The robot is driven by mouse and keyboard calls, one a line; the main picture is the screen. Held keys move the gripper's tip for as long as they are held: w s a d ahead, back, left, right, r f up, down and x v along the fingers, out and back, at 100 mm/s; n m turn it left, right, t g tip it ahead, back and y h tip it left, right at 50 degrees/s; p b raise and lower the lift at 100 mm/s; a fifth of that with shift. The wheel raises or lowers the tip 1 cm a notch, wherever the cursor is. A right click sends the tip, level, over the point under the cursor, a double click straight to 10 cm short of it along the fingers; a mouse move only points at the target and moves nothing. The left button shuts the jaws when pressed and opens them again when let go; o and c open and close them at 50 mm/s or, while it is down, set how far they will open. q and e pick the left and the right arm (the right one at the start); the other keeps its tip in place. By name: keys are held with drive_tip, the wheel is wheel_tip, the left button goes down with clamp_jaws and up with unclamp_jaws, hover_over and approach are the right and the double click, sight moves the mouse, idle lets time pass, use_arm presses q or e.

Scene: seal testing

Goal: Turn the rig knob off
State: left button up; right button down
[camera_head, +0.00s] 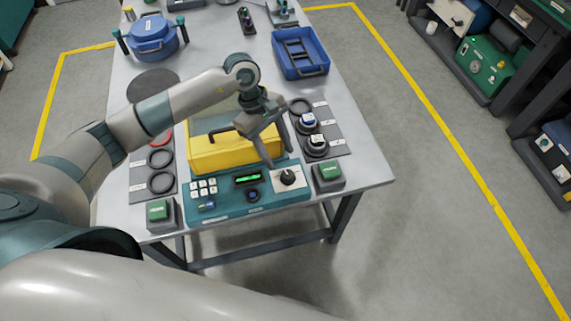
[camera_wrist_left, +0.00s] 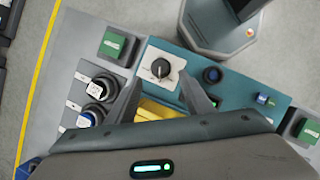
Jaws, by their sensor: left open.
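The rig knob (camera_head: 288,177) is a black rotary knob on a light square plate at the right end of the teal control panel (camera_head: 226,213). In the left wrist view the knob (camera_wrist_left: 160,68) shows from above, with its pointer line along the picture's vertical. My left gripper (camera_head: 275,160) is open and empty, its fingers pointing down just behind the knob and apart from it. In the left wrist view the two fingers (camera_wrist_left: 162,97) spread to either side below the knob. My right gripper is not in view.
Green buttons (camera_head: 328,173) (camera_head: 158,211) flank the panel. A yellow case (camera_head: 215,154) stands right behind it. Mats with black rings (camera_head: 160,183) and capped parts (camera_head: 317,143) lie at both sides. A blue tray (camera_head: 301,67) and a blue pot (camera_head: 151,45) stand farther back.

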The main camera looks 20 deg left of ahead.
sight(287, 174)
use_arm(q)
drive_tip(key=p+x, duration=0.2)
drive_tip(key=x, duration=0.3)
drive_tip(key=shift+s+d+f, duration=0.1)
drive_tip(key=shift+f, duration=0.05)
drive_tip(key=shift+x, duration=0.85)
drive_tip(key=c, duration=1)
